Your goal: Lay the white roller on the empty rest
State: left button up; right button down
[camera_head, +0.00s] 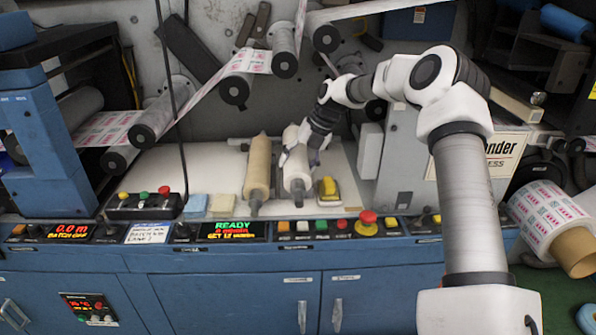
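The white roller (297,178) lies lengthwise on the pale worktop, with a dark shaft end toward the front. A tan roller (257,168) lies beside it on the left, roughly parallel. My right gripper (299,158) comes down from above at the white roller, with a fingertip at each side of it. The gripper covers part of the roller. I cannot tell whether the fingers press on it or stand slightly open around it. The empty rest cannot be made out clearly. My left gripper is not in view.
A yellow-and-black object (328,190) sits close to the right of the white roller. Blue and tan pads (208,204) and a button box (144,205) lie at the left. Control panels with a red stop button (367,218) line the front edge. Web rollers (285,50) hang above.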

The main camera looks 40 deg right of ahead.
aim_at(297, 149)
jog(key=shift+w+d+r, duration=0.1)
jog(key=shift+w+d, duration=0.85)
jog(key=shift+w, duration=0.2)
notch_tip(297, 149, down, 3)
jog(key=shift+w+r+b, duration=0.1)
jog(key=shift+b, duration=1.15)
jog(key=shift+f+b, duration=0.9)
jog(key=shift+f, duration=0.05)
jog(key=shift+c, duration=0.2)
grip_release()
jog(key=shift+r, duration=0.1)
notch_tip(297, 149, up, 10)
